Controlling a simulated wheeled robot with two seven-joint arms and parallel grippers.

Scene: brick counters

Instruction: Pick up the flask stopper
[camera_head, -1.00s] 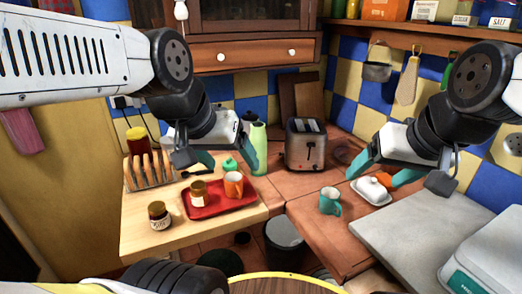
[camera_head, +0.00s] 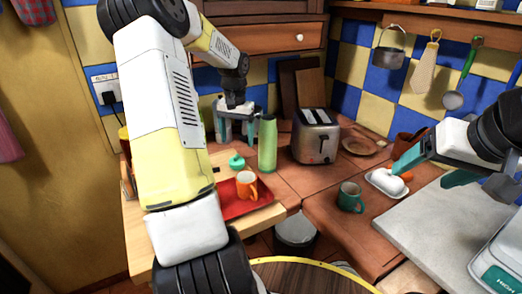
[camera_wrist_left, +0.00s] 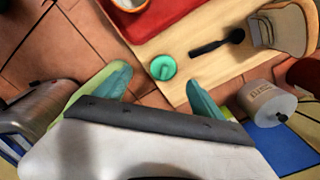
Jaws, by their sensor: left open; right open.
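The flask stopper is a small teal knobbed cap (camera_head: 237,161) on the light wooden board, beside the green flask (camera_head: 267,146). In the left wrist view the stopper (camera_wrist_left: 162,68) lies just beyond my open fingertips, about midway between them. My left gripper (camera_head: 236,138) points down behind the stopper in the head view, open and empty, its fingers apart from the stopper. In the left wrist view the flask (camera_wrist_left: 97,80) is partly hidden by a finger. My right gripper (camera_head: 432,170) is open and empty near the white butter dish.
A red tray (camera_head: 236,207) with an orange mug (camera_head: 246,184) lies in front of the stopper. A dark spoon (camera_wrist_left: 215,46) lies beside it. A toaster (camera_head: 316,136) stands right of the flask. A teal mug (camera_head: 350,197) and butter dish (camera_head: 386,183) stand farther right.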

